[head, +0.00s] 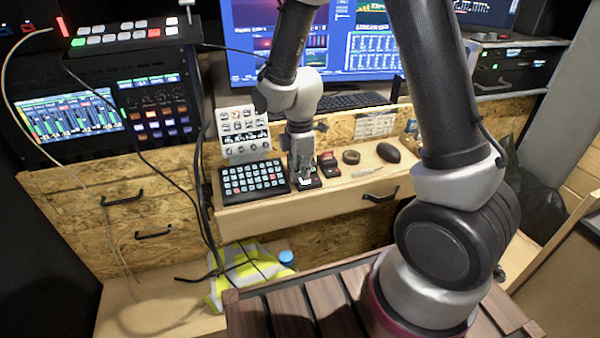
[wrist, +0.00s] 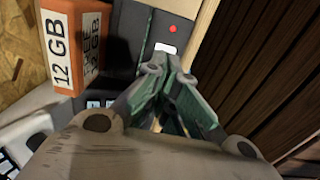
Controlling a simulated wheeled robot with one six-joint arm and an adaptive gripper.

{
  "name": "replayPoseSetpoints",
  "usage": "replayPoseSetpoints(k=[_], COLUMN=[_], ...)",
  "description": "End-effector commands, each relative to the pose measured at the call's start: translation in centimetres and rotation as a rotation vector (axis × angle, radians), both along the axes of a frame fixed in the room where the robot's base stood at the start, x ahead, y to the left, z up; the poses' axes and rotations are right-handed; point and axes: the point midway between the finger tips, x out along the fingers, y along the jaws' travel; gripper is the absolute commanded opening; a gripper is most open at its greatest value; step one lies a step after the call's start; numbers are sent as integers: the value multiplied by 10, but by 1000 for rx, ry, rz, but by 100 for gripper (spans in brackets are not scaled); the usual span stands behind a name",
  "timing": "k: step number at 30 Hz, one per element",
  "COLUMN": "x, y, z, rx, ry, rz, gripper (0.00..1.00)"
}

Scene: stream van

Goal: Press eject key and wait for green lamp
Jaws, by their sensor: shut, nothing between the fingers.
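A dark device (wrist: 136,42) lies below my gripper in the wrist view. It carries a lit red lamp (wrist: 173,29) and a small white key (wrist: 165,48); no green light shows. My gripper (wrist: 165,72) is shut and empty, pointing down with its fingertips right beside the white key. I cannot tell whether they touch it. In the head view my gripper (head: 304,178) is low over the desk, just right of the black keypad, and hides most of the device.
An orange block labelled "12 GB" (wrist: 75,45) stands close left of the device in the wrist view. The black keypad (head: 254,179), a dark round object (head: 351,157) and a black mouse (head: 388,152) sit on the narrow desk. Monitors (head: 350,45) stand behind.

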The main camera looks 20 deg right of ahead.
Motion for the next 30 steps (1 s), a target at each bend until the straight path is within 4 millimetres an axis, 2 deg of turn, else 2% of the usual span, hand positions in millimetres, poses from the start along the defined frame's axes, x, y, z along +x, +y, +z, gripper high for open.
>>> replayPoseSetpoints(k=[7,14,22,26,30], x=[0,-1,-3,-2,3], y=[0,0,-1,1,6], z=[0,-19,-21,-14,10], rx=[0,-1,-2,-1,2], ry=[0,3,7,4,-6], rz=[0,0,-1,-2,-2], gripper=[0,0,0,0,0])
